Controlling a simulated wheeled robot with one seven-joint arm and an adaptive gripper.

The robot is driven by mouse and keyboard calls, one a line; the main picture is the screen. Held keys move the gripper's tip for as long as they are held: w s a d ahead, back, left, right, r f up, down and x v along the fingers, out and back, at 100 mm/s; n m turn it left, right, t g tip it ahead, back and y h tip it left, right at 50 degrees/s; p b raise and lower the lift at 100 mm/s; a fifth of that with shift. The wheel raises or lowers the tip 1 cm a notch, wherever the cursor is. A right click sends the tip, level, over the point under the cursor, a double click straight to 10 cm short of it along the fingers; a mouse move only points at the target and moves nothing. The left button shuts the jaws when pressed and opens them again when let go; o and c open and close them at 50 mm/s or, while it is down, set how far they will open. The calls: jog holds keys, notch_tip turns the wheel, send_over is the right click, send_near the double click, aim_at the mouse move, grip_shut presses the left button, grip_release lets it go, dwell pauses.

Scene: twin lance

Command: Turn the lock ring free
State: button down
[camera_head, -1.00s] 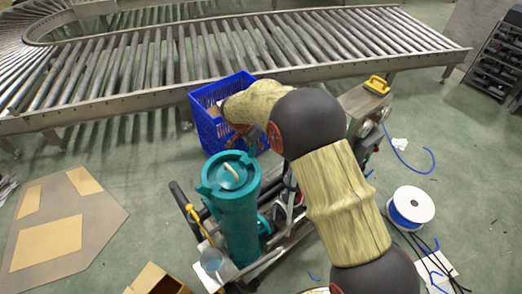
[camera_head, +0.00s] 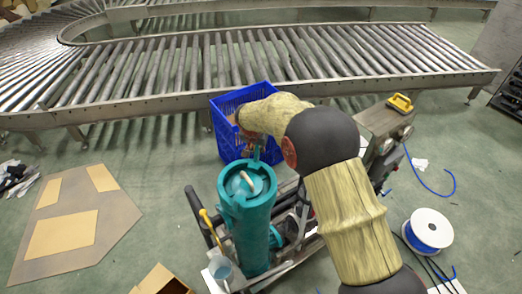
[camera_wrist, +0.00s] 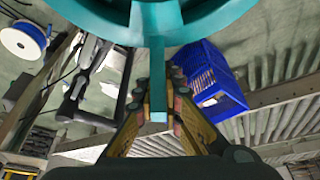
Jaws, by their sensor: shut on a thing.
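A teal upright cylinder (camera_head: 250,232) stands on a cart, with a teal lock ring (camera_head: 232,202) around its top. Inside the ring is a lid with a pale handle (camera_head: 246,180). My gripper (camera_wrist: 158,112) is shut on a narrow teal lug (camera_wrist: 157,82) that sticks out from the ring in the wrist view. The lug lies between the two finger pads. In the head view the lug shows at the far side of the ring, and my arm hides most of my gripper there.
A blue crate (camera_head: 226,140) stands just behind the cylinder, and a roller conveyor (camera_head: 200,75) crosses the back. A cart handle and a yellow-handled tool (camera_head: 207,218) are left of the cylinder. A cable spool (camera_head: 428,229) lies on the floor at right.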

jog(key=c, duration=1.9)
grip_release()
jog(key=v, duration=1.2)
